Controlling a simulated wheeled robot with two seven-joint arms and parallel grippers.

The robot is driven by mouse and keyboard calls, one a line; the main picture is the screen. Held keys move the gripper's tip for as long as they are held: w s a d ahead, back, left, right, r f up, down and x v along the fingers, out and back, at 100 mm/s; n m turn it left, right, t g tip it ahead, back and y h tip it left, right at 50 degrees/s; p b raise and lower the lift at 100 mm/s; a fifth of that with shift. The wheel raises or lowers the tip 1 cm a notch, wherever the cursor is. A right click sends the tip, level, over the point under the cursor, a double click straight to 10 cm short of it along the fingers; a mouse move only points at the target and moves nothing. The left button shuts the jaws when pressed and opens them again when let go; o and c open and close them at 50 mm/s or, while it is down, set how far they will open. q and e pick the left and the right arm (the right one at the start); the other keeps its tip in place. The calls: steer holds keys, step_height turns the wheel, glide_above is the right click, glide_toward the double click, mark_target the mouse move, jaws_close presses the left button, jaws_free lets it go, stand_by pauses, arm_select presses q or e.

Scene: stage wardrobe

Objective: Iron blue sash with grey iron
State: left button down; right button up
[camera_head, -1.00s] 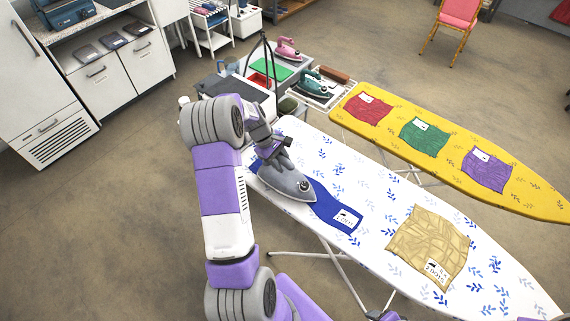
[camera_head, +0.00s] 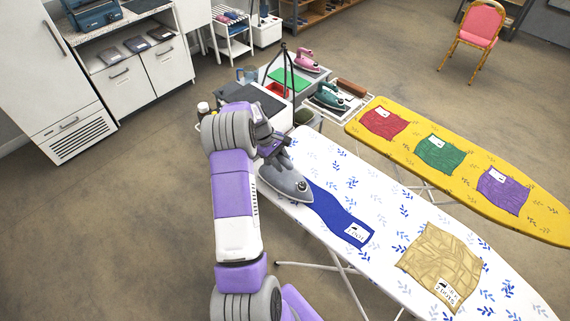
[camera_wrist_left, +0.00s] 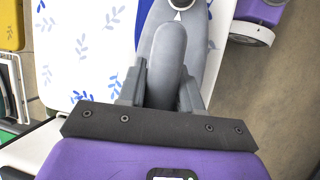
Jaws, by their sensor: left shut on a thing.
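The blue sash (camera_head: 336,216) lies flat on the white ironing board (camera_head: 400,218) with the leaf pattern, a white label at its near right end. The grey iron (camera_head: 291,184) is at the sash's far left end, its tip pointing right along the board. I cannot tell whether its soleplate touches the cloth. My left gripper (camera_head: 273,147) is shut on the iron's handle, which also shows between the fingers in the left wrist view (camera_wrist_left: 170,65). The iron and gripper hide part of that end of the sash. My right gripper is not in view.
A crumpled tan cloth (camera_head: 438,264) lies on the same board, right of the sash. A yellow ironing board (camera_head: 520,215) with red, green and purple cloths stands behind. A teal iron (camera_head: 328,97) and a pink iron (camera_head: 307,60) stand beyond the board's far end.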

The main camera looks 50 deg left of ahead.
mark_target(282, 156)
arm_select(q)
steer(key=shift+r+p, duration=0.3)
steer(key=shift+r, duration=0.1)
steer(key=shift+a+r, duration=0.1)
steer(key=shift+r, duration=0.8)
steer(key=shift+r+p, duration=0.5)
steer(key=shift+p, duration=0.05)
steer(key=shift+r+p, duration=1.75)
steer(key=shift+r, duration=0.65)
steer(key=shift+w+d, duration=0.1)
steer(key=shift+d, duration=0.1)
